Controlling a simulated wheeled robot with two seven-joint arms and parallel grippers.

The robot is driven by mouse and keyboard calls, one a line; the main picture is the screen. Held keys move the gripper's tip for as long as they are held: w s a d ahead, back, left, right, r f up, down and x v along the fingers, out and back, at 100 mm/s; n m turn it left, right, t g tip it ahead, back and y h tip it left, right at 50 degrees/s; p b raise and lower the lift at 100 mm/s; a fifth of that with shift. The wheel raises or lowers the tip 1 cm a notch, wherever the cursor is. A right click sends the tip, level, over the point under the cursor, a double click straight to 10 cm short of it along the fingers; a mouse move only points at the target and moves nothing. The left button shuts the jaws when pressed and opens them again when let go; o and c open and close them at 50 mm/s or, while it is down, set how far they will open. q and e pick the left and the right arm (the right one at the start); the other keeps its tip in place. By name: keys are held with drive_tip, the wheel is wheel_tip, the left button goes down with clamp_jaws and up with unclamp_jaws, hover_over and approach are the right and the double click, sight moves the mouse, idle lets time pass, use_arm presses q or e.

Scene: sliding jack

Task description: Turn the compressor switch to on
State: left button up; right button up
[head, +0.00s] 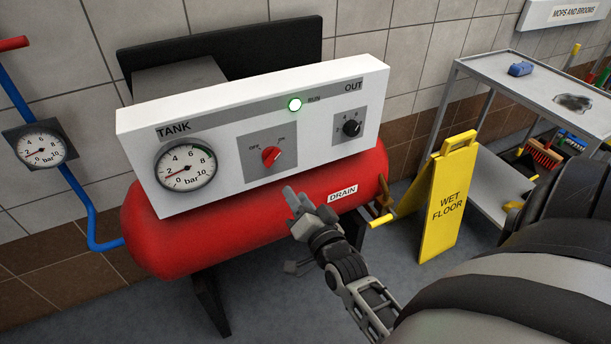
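The compressor switch is a red knob (271,156) on a grey plate on the front of the white compressor panel (225,165). OFF is printed at its upper left and ON at its upper right. The knob's pointer appears tilted to the upper right, towards ON. The round RUN lamp (295,104) above it is bright white with a green rim. My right gripper (297,197) is in front of the panel's lower edge, below and right of the knob and apart from it. Its fingers look close together with nothing between them. My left gripper is out of view.
A black OUT knob (352,128) and a TANK gauge (186,166) flank the switch. The red tank (165,239) lies under the panel. A yellow wet floor sign (449,200) and a grey cart (530,80) stand right. A blue pipe (80,200) with a gauge is left.

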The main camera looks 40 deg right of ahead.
drive_tip(key=shift+v, duration=1.75)
